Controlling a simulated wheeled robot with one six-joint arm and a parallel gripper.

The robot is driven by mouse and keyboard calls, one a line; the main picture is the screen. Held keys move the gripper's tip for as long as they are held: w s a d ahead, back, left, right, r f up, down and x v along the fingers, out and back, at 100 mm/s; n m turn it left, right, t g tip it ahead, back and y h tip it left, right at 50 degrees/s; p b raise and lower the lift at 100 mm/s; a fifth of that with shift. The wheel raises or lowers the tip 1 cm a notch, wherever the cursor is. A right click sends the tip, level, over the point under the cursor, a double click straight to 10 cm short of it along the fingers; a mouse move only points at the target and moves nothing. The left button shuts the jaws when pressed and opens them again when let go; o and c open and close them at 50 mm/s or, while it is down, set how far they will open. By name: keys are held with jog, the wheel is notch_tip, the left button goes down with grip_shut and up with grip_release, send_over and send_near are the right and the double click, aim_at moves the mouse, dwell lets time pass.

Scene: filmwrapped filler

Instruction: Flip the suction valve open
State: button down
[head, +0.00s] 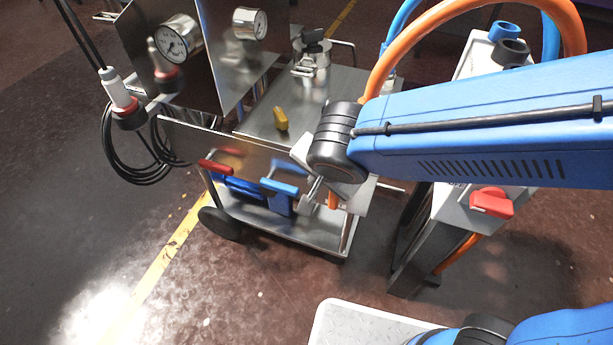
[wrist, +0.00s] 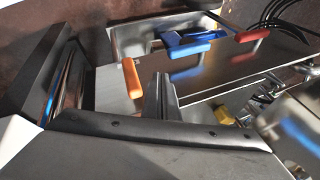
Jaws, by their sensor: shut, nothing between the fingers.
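Three lever handles show on the low steel cart: a red handle (head: 216,168), a blue handle (head: 280,187) and an orange handle (head: 332,201). No label shows which one is the suction valve. In the wrist view the orange handle (wrist: 132,78) is nearest, with the blue handle (wrist: 194,45) and the red handle (wrist: 252,35) farther right. My gripper (head: 315,188) is shut and empty, just left of the orange handle in the head view. In the wrist view its fingers (wrist: 163,92) point toward the gap between the orange and blue handles. Contact cannot be told.
The steel cart (head: 262,220) carries gauges (head: 180,38), a yellow knob (head: 281,119) and a steel vessel (head: 312,62). A grey post with a red switch (head: 491,202) stands at right, near orange hoses (head: 400,50). Black cables (head: 122,165) hang at left.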

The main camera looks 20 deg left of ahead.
jog(key=shift+s+d+r, duration=0.3)
jog(key=shift+d, duration=0.25)
